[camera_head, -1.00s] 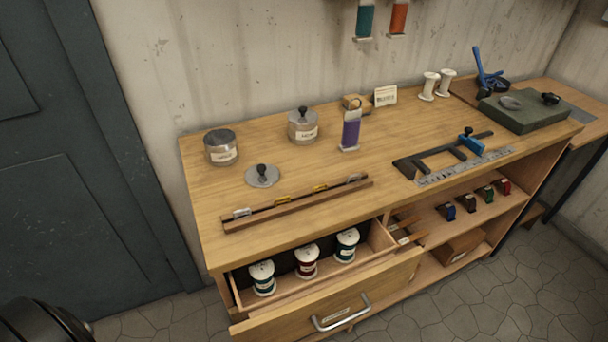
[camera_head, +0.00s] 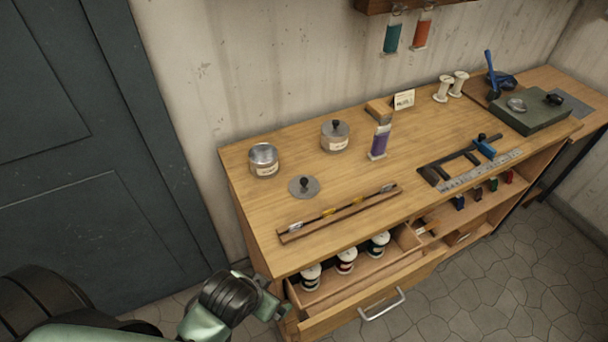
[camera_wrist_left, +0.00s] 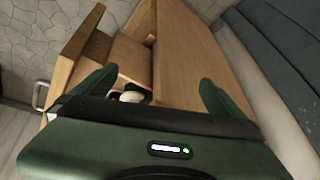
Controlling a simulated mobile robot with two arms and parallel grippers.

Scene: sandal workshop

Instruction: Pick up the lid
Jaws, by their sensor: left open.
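A round grey metal lid (camera_head: 304,187) with a black knob lies flat on the wooden workbench (camera_head: 245,215), in front of an open metal jar (camera_head: 264,160). A second jar (camera_head: 335,136) to the right has its own knobbed lid on. My left gripper (camera_head: 272,300) is at the bench's front left corner, low and well apart from the lid. In the left wrist view its two fingers (camera_wrist_left: 160,92) are spread and empty, with the bench side and open drawer beyond. The lid does not show in the left wrist view. My right gripper is not in view.
A wooden rack (camera_head: 338,212) with small tools lies just in front of the lid. The open drawer (camera_head: 345,300) with several thread spools juts out at the front.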

